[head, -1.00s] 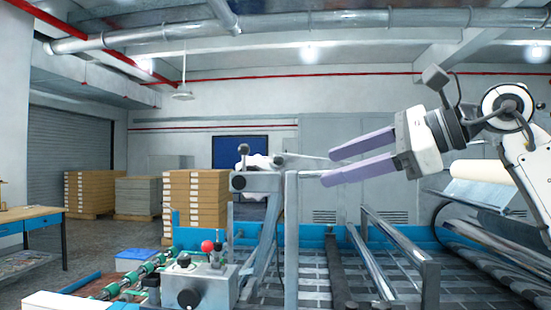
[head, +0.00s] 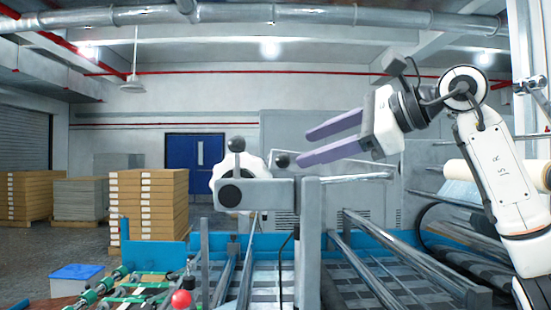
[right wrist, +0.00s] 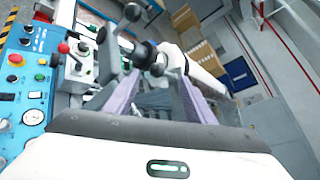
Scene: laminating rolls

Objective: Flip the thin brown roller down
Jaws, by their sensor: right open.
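My right gripper (head: 306,146) is open in the head view, its two lilac fingers pointing left with nothing between them. It is in the air, in the picture just above the grey bracket (head: 258,194) and its upright post (head: 307,245). In the right wrist view the fingers (right wrist: 160,95) are spread, with black knobs and machine parts beyond them. I cannot clearly pick out the thin brown roller; steel bars (head: 366,268) run over the machine bed low in the head view. I cannot make out my left gripper.
A red ball-topped lever (head: 181,299) is at the lower left. A pale roll (head: 458,170) lies at the right behind my arm. A blue control panel (right wrist: 28,75) shows in the wrist view. Stacked boxes (head: 150,203) stand on the far floor.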

